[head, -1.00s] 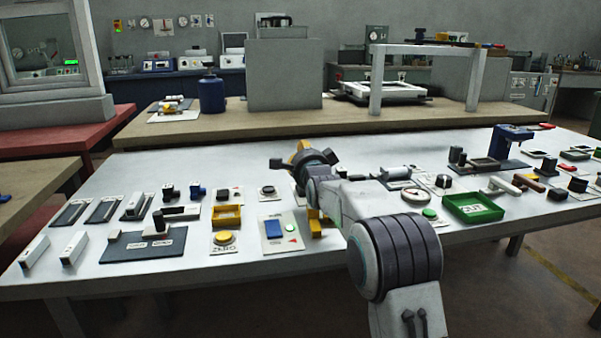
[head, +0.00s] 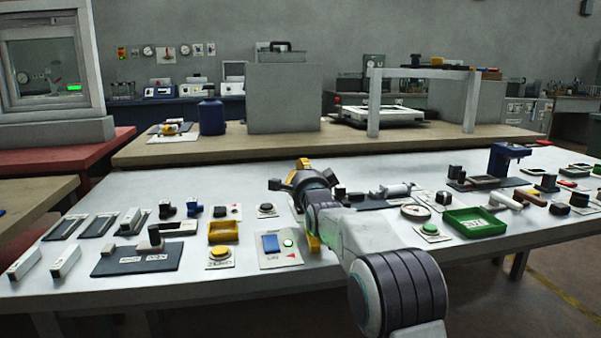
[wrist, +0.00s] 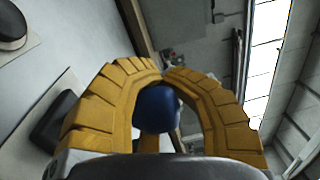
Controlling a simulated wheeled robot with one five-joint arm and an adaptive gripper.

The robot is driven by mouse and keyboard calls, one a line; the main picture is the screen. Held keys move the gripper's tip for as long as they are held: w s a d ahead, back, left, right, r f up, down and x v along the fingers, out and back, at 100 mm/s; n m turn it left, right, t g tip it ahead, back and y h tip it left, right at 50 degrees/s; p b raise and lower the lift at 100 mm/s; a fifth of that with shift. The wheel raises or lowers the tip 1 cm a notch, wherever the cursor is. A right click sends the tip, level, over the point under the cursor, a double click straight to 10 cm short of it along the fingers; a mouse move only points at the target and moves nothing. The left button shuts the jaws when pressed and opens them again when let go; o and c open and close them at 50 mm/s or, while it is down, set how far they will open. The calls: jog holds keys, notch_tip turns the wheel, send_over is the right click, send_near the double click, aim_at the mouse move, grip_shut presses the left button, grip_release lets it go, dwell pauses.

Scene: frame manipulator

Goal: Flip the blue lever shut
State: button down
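My gripper (head: 304,165) is above the middle of the white table in the head view, seen from behind. In the wrist view its yellow fingers (wrist: 161,76) arch together and their tips appear to meet. A dark blue rounded thing (wrist: 158,108) shows through the arch; I cannot tell whether it lies between the fingers or far behind them. No blue lever can be told for sure. A blue flat piece (head: 271,243) sits on a pale panel left of the arm, and a small blue knob (head: 193,211) stands further left. My arm hides part of the table.
The white table (head: 330,283) holds several fixtures, among them a yellow tray (head: 223,232), a green tray (head: 475,222) and a blue press (head: 511,158). A blue jug (head: 212,117) and a grey box (head: 284,98) stand on the brown bench behind.

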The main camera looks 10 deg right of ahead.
jog(key=c, duration=1.4)
grip_release()
jog(key=shift+w+a+f, duration=0.1)
jog(key=shift+a+f, duration=0.25)
jog(key=o, duration=0.5)
jog(key=shift+d+r, duration=0.2)
jog(key=shift+o, duration=0.2)
jog(key=shift+s+f, duration=0.15)
jog(key=shift+s, duration=1.85)
jog(key=shift+s+f, duration=0.15)
jog(key=shift+s, duration=1.9)
jog(key=shift+s+f, duration=0.15)
jog(key=shift+s, duration=1.85)
